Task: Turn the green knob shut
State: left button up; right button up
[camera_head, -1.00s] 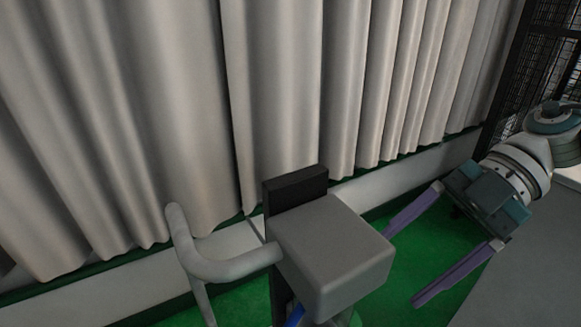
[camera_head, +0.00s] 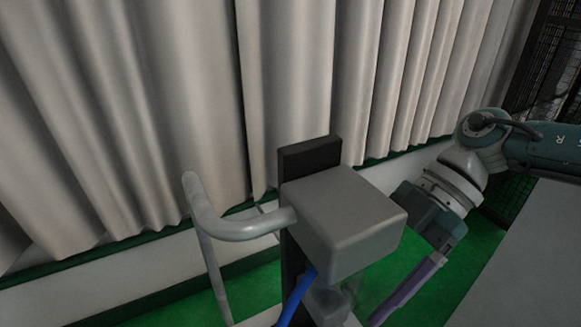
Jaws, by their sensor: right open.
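No green knob can be made out in the head view. A grey box (camera_head: 347,222) on a dark upright post (camera_head: 309,158) stands at the centre, with a blue hose (camera_head: 297,297) and a greyish fitting (camera_head: 328,303) under it. My right gripper (camera_head: 382,290) comes in from the right, just right of and partly behind the box. One purple finger shows, pointing down and left; the other finger is hidden by the box. The jaws are open, and I see nothing between them. Whether the gripper touches anything cannot be told. My left gripper is not in view.
A bent grey pipe (camera_head: 237,228) runs from the box's left side and down. Pale curtains (camera_head: 180,110) hang behind, above a low white wall (camera_head: 135,280). Green floor (camera_head: 455,285) shows at the lower right beside a grey surface (camera_head: 545,240). Dark mesh stands at the upper right.

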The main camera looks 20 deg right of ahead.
jog(key=shift+f, duration=0.1)
grip_shut()
dwell(0.6)
